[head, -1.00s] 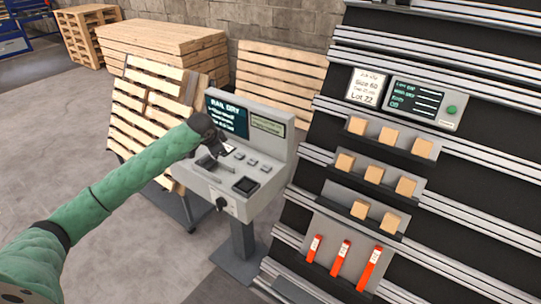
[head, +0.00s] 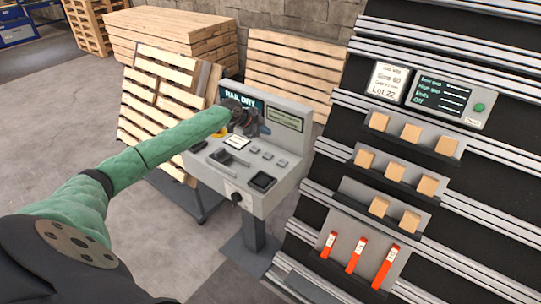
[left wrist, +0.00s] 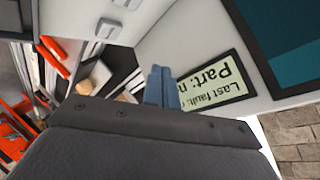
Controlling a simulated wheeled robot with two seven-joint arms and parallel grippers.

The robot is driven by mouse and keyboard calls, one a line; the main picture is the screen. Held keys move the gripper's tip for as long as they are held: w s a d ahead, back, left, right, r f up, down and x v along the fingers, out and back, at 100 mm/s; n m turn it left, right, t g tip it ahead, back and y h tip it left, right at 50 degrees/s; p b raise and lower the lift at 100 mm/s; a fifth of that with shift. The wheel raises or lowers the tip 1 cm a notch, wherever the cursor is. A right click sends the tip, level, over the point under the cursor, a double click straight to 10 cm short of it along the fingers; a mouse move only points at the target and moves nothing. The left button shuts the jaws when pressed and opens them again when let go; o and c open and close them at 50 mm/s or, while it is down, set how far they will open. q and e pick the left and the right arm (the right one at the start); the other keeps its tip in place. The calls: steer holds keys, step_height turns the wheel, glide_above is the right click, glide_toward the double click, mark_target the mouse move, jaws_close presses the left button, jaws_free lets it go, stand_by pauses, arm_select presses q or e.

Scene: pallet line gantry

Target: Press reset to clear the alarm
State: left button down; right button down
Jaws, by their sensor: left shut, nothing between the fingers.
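The grey control console (head: 218,174) stands on a pedestal in the middle of the head view. No reset label is readable. My left gripper (head: 254,130) is shut and empty over the back of the keys, covering part of the main screen (head: 232,96). Its closed fingers (left wrist: 162,86) show in the left wrist view before a small display (left wrist: 225,78) reading "Last fault". Contact cannot be told. My right gripper is not seen.
A sloped rack (head: 345,130) with wooden blocks, red-orange items and a small panel with a green button (head: 479,107) stands close on the right. Wooden pallets (head: 170,38) stand behind and left of the console. The floor at front left is open.

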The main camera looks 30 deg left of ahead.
mark_target(265, 156)
arm_select(q)
steer(key=shift+a+f+m, duration=0.15)
steer(key=shift+m, duration=0.15)
